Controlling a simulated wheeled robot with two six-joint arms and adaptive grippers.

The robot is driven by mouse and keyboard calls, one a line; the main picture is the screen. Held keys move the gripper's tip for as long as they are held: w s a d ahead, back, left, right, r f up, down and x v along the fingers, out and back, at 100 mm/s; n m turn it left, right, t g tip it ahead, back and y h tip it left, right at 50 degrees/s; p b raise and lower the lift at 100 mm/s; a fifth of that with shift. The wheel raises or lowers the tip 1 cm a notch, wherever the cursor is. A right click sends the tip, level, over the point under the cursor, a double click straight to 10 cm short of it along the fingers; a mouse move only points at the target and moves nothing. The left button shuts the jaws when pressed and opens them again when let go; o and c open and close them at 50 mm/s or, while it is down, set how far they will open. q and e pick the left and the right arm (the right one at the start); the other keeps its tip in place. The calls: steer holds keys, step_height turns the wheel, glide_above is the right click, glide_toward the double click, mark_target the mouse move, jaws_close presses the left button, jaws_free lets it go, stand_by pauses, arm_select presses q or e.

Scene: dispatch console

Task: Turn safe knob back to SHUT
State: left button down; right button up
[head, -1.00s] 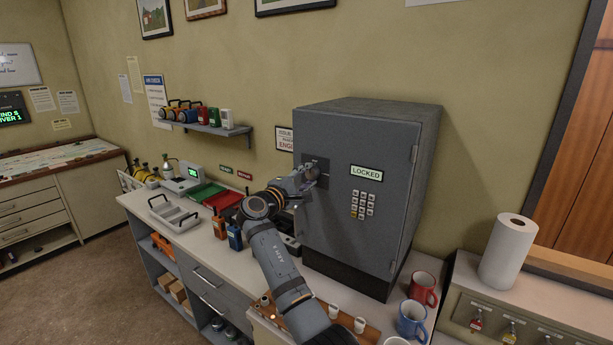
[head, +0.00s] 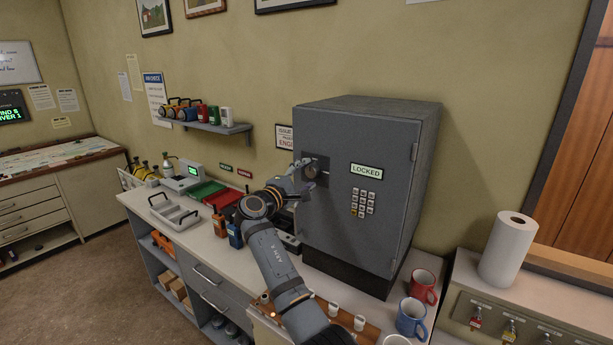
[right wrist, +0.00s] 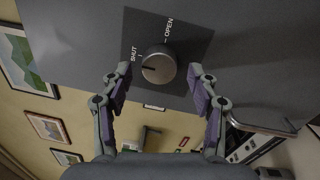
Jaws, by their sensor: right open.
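The safe knob (right wrist: 158,66) is a round dark knob on a dark plate (right wrist: 187,35) marked SHUT and OPEN. The line on its face points left, to the SHUT side. In the head view the knob (head: 310,172) shows at the left of the grey safe's door (head: 345,215). The door's display (head: 366,171) reads LOCKED. My right gripper (right wrist: 154,76) is open, with one finger on each side of the knob and a gap to both. My left gripper is not in view.
A door handle (right wrist: 262,122) lies right of my fingers in the right wrist view. A keypad (head: 362,202) sits below the display. Mugs (head: 423,286) stand right of the safe. Two radios (head: 235,233) and a grey tray (head: 172,214) stand on the counter at left.

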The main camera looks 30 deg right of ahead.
steer(key=v, duration=0.7)
